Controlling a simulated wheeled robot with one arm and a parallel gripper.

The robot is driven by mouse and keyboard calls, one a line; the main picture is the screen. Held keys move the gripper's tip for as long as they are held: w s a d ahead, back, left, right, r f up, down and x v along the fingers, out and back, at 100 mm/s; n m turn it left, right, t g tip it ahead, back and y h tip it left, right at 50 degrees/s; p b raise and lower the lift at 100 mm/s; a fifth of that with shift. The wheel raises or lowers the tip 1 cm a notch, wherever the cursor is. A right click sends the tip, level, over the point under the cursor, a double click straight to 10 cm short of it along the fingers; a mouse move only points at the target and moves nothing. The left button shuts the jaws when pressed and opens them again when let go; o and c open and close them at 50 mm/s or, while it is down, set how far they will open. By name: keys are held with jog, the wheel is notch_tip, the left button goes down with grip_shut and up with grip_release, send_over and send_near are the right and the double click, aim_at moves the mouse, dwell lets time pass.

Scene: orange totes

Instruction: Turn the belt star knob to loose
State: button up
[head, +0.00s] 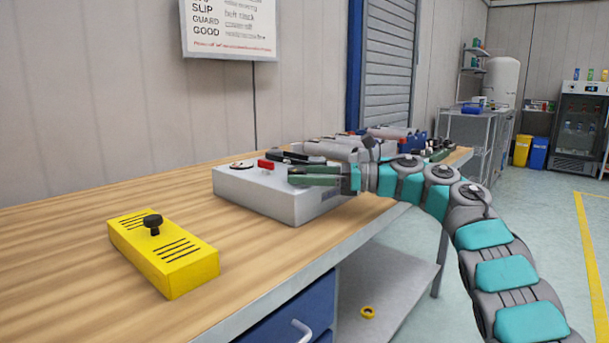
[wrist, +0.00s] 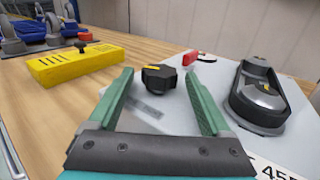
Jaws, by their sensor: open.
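A black star-shaped knob (wrist: 159,78) with a yellow pointer mark sits on top of a grey box (head: 238,190). In the wrist view it lies between the tips of my gripper (wrist: 159,72), with clear space on both sides. The green fingers are open and I see no contact. In the head view my gripper (head: 318,174) is over the right part of the grey box, and the knob is not clearly visible there. A grey marking plate on the box top (wrist: 146,108) shows between the fingers.
A black oval handle unit (wrist: 258,98) stands close right of the right finger. A red piece (wrist: 189,58) lies beyond the knob. A yellow slotted box (head: 165,255) with a black knob (head: 152,223) stands on the wooden bench (head: 60,240), with bare bench around it.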

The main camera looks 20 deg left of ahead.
jog(key=shift+d, duration=0.1)
jog(key=d, duration=0.2)
jog(key=w+d, duration=0.1)
jog(key=d, duration=0.2)
jog(key=d+b, duration=0.1)
jog(key=d, duration=0.1)
jog(key=shift+w+d, duration=0.2)
jog(key=shift+w, duration=0.1)
